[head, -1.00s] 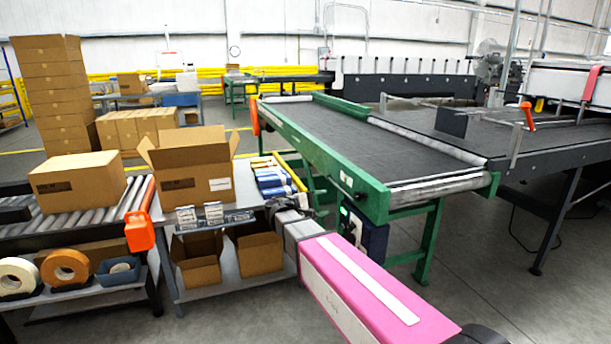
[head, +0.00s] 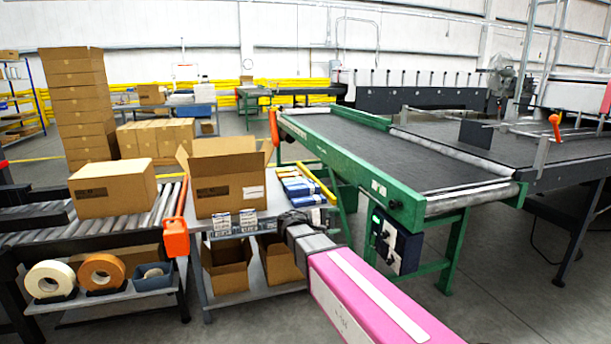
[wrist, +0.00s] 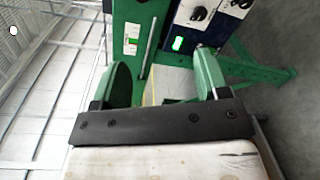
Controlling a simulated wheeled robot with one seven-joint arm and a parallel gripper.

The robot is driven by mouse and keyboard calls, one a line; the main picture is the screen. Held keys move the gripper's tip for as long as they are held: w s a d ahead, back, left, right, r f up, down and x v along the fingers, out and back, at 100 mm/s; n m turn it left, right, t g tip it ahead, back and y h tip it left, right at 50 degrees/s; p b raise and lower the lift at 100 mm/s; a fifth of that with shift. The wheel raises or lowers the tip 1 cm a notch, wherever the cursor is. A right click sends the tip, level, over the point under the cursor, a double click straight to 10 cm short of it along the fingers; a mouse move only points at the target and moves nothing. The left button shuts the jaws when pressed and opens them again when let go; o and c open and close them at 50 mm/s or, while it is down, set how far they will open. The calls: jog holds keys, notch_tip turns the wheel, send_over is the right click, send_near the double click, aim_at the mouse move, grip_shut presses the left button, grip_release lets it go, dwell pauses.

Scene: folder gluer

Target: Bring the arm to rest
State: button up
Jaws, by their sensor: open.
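My arm shows in the head view as a pink link reaching from the bottom right toward the packing table (head: 268,206). Its dark wrist end is beside the table's right edge, left of the green conveyor frame (head: 405,205). In the wrist view my gripper (wrist: 160,85) has its two green rounded fingers spread apart. Nothing is held between them. Beyond the fingers are the green conveyor frame and a dark blue control box (wrist: 213,20) with knobs and a lit green switch. The fingertips are hard to make out in the head view.
An open carton (head: 228,185) and blue and white packs (head: 303,188) stand on the packing table. A closed carton (head: 112,188) sits on the roller conveyor (head: 168,205) at left.

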jog(key=s+d+f+m+g+y, duration=0.2)
jog(key=s+d+f+m+y, duration=0.2)
jog(key=s+f+y, duration=0.4)
jog(key=s+d+f+m+g+y, duration=0.2)
jog(key=s+d+f+m+y, duration=0.2)
jog(key=s+f+y, duration=0.4)
notch_tip(320, 180, down, 5)
jog(key=shift+s+d+r+m+g, duration=0.1)
jog(key=shift+s+d+m+g, duration=0.3)
jog(key=shift+s, duration=0.35)
dwell(2.8)
